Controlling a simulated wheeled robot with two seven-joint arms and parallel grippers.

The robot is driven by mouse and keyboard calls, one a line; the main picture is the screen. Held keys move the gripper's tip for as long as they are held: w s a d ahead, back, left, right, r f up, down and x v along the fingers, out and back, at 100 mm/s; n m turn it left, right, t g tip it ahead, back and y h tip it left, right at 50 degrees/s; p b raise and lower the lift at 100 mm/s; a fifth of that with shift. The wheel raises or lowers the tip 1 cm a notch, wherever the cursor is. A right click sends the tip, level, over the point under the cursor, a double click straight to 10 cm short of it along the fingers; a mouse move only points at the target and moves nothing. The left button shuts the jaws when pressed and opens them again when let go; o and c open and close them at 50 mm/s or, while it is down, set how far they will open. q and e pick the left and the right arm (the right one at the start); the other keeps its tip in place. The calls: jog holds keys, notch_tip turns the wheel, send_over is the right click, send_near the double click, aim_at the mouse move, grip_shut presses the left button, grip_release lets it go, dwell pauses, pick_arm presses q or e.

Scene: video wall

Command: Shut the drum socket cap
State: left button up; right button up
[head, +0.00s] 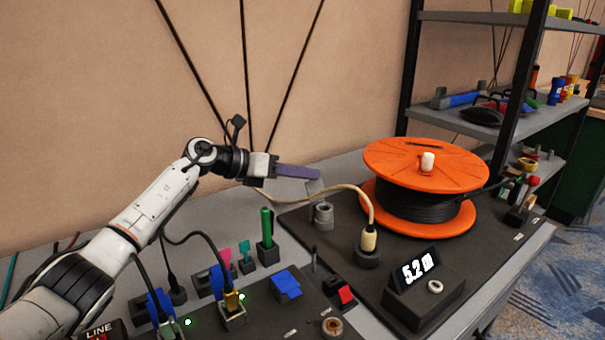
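The cable drum (427,165) has orange flanges, dark cable wound between them and a white knob on top. A grey socket (322,214) stands on the dark board to its left, and a thin grey flap (312,188), seemingly its cap, stands up behind it. My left gripper (300,172) is just above and behind this flap, its purplish fingers pointing right. I cannot tell whether the fingers touch the flap, or whether they are apart. My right gripper is out of view.
A beige plug (368,240) stands in a black socket in front of the drum, its cable arching left. A display (421,268) reads 5.2 m. Shelves (480,110) stand behind right.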

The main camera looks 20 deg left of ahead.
pick_arm(q)
grip_shut()
jog(key=shift+s+d+r, duration=0.1)
jog(key=shift+s+d+r+m+t+y+p, duration=0.1)
jog(key=shift+s+d+m+t+y+p, duration=0.35)
jog(key=shift+m+p, duration=0.55)
jog(key=shift+s+d+f+m+t+y+p, duration=0.15)
jog(key=shift+s+d+m+y+p, duration=0.4)
jog(key=shift+p, duration=0.85)
jog(key=shift+s+d+r+m+t+y+p, duration=0.15)
jog(key=shift+s+d+m+t+y+p, duration=0.2)
jog(key=shift+d+m+p, duration=0.65)
jog(key=shift+a, duration=0.3)
